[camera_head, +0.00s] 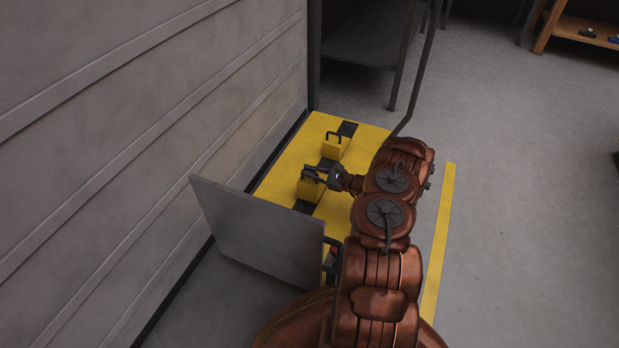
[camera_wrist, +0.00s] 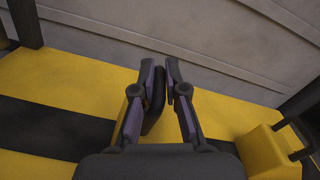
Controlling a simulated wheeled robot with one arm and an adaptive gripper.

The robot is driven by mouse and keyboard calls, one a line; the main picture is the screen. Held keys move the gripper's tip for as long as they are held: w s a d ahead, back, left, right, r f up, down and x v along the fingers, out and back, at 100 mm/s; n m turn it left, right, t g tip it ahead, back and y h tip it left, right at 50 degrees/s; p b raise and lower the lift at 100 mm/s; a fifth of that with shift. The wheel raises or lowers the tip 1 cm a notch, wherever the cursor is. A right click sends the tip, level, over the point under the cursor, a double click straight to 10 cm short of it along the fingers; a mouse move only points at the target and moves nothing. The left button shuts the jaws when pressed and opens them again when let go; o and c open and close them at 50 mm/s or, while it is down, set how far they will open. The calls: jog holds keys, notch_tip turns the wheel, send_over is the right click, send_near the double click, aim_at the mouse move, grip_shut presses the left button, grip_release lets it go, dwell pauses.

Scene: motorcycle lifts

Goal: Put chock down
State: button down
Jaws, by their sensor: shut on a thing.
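A yellow chock with a black handle (camera_head: 310,190) is at my gripper, on or just above the yellow and black floor area. My gripper (camera_head: 318,176) reaches it from the right and is shut on its handle. In the wrist view, the dark fingers (camera_wrist: 168,92) close around the black handle (camera_wrist: 155,103). The fingers and palm hide most of the held chock there. I cannot tell whether its underside touches the surface.
Another yellow chock (camera_head: 335,148) stands farther back; a yellow block with a black handle (camera_wrist: 263,148) shows at right in the wrist view. A grey upright panel (camera_head: 258,228) stands in front. A grey wall (camera_head: 150,120) runs along the left. Open floor (camera_head: 520,200) lies right.

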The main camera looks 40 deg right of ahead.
jog(key=shift+f+b, duration=0.3)
jog(key=shift+f, duration=0.55)
jog(key=c, duration=1.2)
grip_release()
jog(key=p+v, duration=0.3)
jog(key=v, duration=0.9)
jog(key=shift+p, duration=0.35)
